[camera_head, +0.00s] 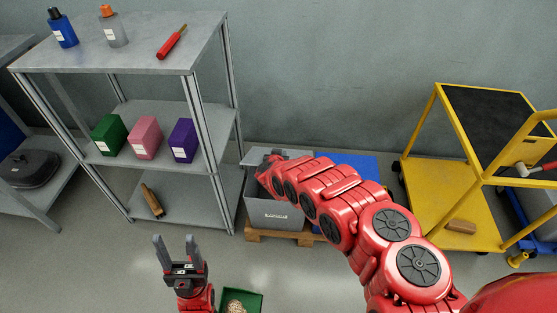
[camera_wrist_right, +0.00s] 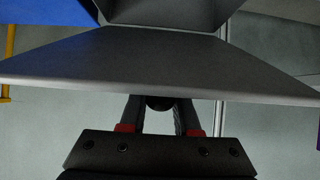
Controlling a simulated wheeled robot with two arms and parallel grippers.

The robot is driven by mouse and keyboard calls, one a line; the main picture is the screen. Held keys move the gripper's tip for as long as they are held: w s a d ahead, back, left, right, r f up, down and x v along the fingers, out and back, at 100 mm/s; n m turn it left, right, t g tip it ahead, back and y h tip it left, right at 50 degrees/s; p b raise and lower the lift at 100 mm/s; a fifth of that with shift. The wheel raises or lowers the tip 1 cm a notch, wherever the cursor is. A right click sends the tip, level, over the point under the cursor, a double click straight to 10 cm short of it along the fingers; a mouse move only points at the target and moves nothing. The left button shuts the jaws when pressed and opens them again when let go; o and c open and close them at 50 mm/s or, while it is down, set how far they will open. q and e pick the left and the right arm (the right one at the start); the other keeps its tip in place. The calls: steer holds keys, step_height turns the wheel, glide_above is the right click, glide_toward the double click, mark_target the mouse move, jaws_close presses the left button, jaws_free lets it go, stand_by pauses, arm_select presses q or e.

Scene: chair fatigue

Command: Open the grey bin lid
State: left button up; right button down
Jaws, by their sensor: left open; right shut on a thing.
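The grey bin (camera_head: 275,217) stands on a wooden pallet beside the shelf, with a white label on its front. My right arm reaches across it, and my right gripper (camera_head: 268,165) is at its top, partly covering it. In the right wrist view, the grey lid (camera_wrist_right: 150,62) is a wide panel, its edge crossing in front of the fingers (camera_wrist_right: 160,108). The fingers are shut on a part at that edge, where a small dark round shape shows. My left gripper (camera_head: 175,245) is open and empty, fingers up, in front of the shelf.
A blue bin (camera_head: 360,168) stands right of the grey one, partly behind my arm. A metal shelf (camera_head: 190,58) with bottles and boxes is left; a yellow cart (camera_head: 440,205) is right. A green box (camera_head: 252,300) sits low near my left gripper.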

steer(key=shift+w+d+r+g, duration=0.15)
steer(key=shift+w+r+g, duration=0.05)
steer(key=shift+w+g, duration=0.1)
stand_by(0.4)
steer(key=c, duration=0.7)
jaws_free()
steer(key=shift+o, duration=0.2)
steer(key=shift+s+r, duration=0.15)
steer(key=shift+r, duration=0.1)
steer(key=p+v, duration=1.5)
steer(key=v, duration=0.2)
steer(key=shift+f, duration=0.15)
